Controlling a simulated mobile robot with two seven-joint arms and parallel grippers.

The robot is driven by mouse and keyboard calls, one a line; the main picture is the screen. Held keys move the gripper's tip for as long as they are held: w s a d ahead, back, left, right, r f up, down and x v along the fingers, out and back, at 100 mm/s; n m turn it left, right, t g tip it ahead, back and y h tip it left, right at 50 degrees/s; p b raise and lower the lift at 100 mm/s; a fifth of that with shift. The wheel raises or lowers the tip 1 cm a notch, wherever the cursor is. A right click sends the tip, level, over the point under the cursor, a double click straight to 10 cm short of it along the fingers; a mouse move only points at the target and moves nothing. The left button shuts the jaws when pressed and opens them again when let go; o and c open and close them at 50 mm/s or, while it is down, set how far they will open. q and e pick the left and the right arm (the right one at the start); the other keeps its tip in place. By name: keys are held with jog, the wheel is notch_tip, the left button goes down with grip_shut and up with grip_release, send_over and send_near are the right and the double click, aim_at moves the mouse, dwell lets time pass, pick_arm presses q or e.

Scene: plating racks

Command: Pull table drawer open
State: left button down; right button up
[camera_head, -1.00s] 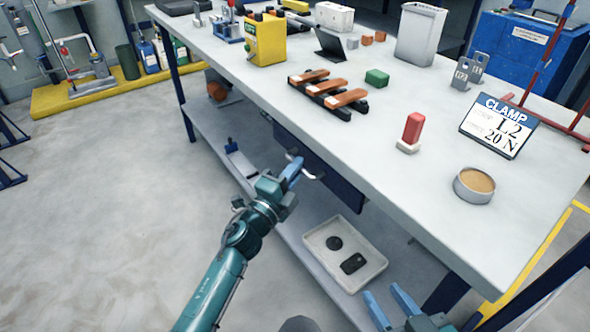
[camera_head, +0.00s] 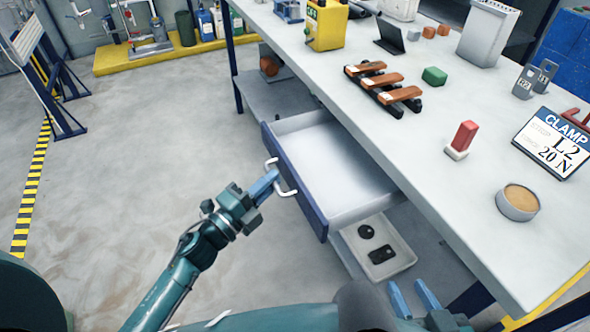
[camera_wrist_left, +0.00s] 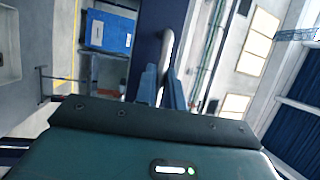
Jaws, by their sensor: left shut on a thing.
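The table drawer (camera_head: 335,165) is pulled well out from under the workbench, and its pale inside looks empty. Its blue front panel (camera_head: 295,185) carries a white bar handle (camera_head: 287,192). My left gripper (camera_head: 268,182) is shut on the handle, which also shows between the blue fingers in the left wrist view (camera_wrist_left: 167,55). My right gripper (camera_head: 414,296) is at the bottom right, in front of the bench, with its two blue fingers apart and nothing between them.
On the workbench (camera_head: 400,150) stand orange-topped clamps (camera_head: 385,88), a red block (camera_head: 463,138), a round tin (camera_head: 517,202) and a sign (camera_head: 553,143). A tray (camera_head: 385,258) with dark parts lies on the lower shelf, below the drawer.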

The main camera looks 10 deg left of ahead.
pick_arm(q)
jog(key=shift+s+a, duration=0.65)
jog(key=shift+a, duration=0.3)
pick_arm(e)
jog(key=shift+f, duration=0.1)
pick_arm(q)
jog(key=c, duration=1.5)
grip_release()
jog(key=v, duration=1.3)
jog(key=shift+b, duration=0.35)
pick_arm(e)
jog(key=shift+s+d+r, duration=0.1)
jog(key=shift+d+r, duration=0.1)
pick_arm(q)
jog(key=shift+s, duration=0.15)
pick_arm(e)
jog(key=shift+s+f, duration=0.1)
jog(key=shift+f, duration=0.05)
